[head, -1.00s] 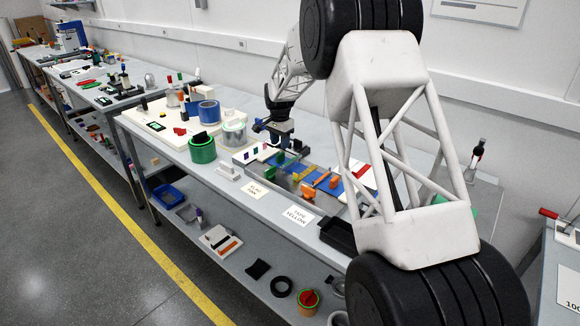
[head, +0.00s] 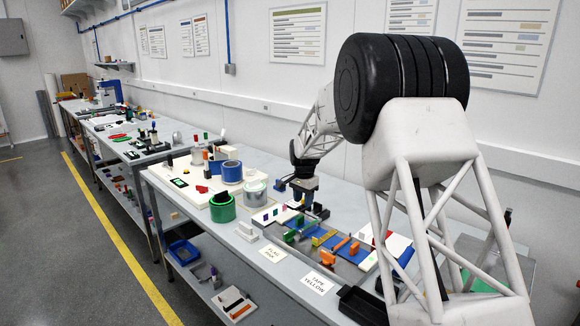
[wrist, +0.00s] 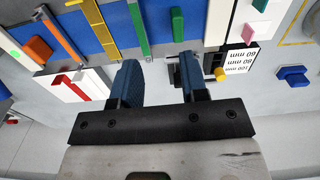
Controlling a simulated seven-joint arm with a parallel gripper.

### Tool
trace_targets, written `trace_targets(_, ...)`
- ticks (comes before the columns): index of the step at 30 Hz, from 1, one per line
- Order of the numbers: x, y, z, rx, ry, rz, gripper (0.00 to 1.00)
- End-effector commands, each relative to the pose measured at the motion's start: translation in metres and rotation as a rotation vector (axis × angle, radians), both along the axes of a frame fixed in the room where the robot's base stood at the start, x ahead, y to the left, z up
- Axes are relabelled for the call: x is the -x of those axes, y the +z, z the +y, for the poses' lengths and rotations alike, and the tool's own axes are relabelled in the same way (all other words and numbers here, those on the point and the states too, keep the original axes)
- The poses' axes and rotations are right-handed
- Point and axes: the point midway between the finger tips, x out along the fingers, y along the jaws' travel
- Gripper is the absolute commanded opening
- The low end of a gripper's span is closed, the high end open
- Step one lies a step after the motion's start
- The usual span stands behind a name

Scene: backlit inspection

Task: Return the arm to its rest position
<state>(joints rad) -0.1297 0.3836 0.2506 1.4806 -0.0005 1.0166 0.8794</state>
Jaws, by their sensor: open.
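A white block with a red mark (wrist: 72,88) lies left of the fingers. The exact height above the bench is unclear.
A green tape roll (head: 222,211) and a blue one (head: 231,172) stand left of my gripper. Cards reading "TAPE YELLOW" (head: 319,283) and "FLAG PINK" (head: 272,253) lie at the front edge, near a black tray (head: 362,304). Wall behind; open floor at left.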

Motion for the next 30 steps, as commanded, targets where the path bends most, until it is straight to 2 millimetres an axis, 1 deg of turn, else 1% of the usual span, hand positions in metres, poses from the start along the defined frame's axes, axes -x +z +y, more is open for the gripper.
trace_targets(1, 0.009, 0.010, -0.004, 0.000, 0.010, -0.006, 0.40)
trace_targets(3, 0.021, 0.022, -0.008, -0.001, 0.026, -0.012, 0.40)
trace_targets(8, 0.055, 0.050, -0.020, 0.000, 0.072, -0.026, 0.40)
trace_targets(12, 0.086, 0.072, -0.030, 0.001, 0.111, -0.038, 0.40)
trace_targets(17, 0.122, 0.094, -0.041, 0.003, 0.156, -0.051, 0.40)
trace_targets(21, 0.156, 0.112, -0.050, 0.005, 0.196, -0.063, 0.40)
trace_targets(26, 0.195, 0.129, -0.060, 0.008, 0.240, -0.077, 0.40)
trace_targets(30, 0.230, 0.140, -0.068, 0.012, 0.281, -0.087, 0.40)
